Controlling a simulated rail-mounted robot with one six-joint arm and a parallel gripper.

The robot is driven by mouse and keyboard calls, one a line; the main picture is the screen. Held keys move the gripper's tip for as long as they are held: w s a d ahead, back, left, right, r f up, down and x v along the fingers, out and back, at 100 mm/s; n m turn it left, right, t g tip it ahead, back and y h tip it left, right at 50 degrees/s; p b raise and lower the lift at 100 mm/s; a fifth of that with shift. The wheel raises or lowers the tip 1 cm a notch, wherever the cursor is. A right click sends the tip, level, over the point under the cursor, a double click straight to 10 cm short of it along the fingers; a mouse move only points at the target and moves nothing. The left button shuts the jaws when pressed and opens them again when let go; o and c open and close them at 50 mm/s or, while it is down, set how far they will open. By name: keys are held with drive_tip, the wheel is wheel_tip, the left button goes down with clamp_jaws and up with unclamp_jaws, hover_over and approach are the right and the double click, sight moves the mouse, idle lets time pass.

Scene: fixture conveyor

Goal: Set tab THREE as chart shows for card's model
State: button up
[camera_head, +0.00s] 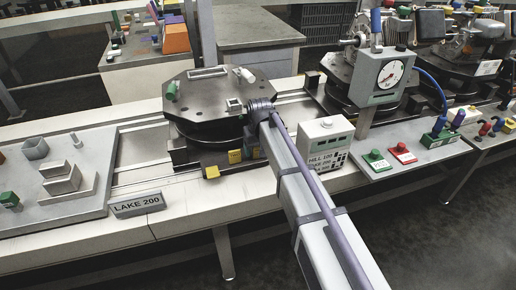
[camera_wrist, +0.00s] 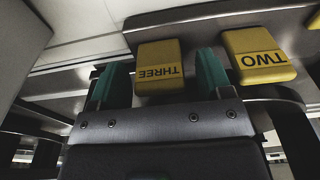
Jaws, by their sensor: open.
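Yellow tab THREE (camera_wrist: 160,66) shows upside down in the wrist view, between the two green fingers of my open gripper (camera_wrist: 161,80). Yellow tab TWO (camera_wrist: 258,54) is to its right, outside the fingers. In the head view, yellow tabs (camera_head: 210,171) sit on the near side of the dark fixture; their labels are unreadable there and my arm covers part of that side. The card (camera_head: 137,204) reads LAKE 200. The chart (camera_head: 326,157) on a white box lists HILL 100 and further rows beside a black-and-white grid too small to read.
A round gauge (camera_head: 390,74) on a grey post stands right of the chart. Green and red buttons (camera_head: 402,153) lie on a panel before it. A grey plate (camera_head: 40,185) with blocks is at the left. More dark fixtures with machine parts stand at the back right.

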wheel_tip(320, 180, up, 10)
drive_tip(key=s+p, duration=0.1)
drive_tip(key=p, duration=0.7)
drive_tip(key=shift+d+p, duration=0.2)
drive_tip(key=shift+p, duration=0.15)
drive_tip(key=shift+f, duration=0.15)
drive_tip(key=s+d+r+m+p, duration=0.1)
drive_tip(key=s+d+m, duration=0.1)
drive_tip(key=s+d, duration=0.8)
drive_tip(key=s+d+r+m+g+p, duration=0.1)
drive_tip(key=s+d+r+m+p, duration=0.1)
drive_tip(key=s+d, duration=0.8)
drive_tip(key=s, duration=0.3)
drive_tip(key=shift+s, duration=0.4)
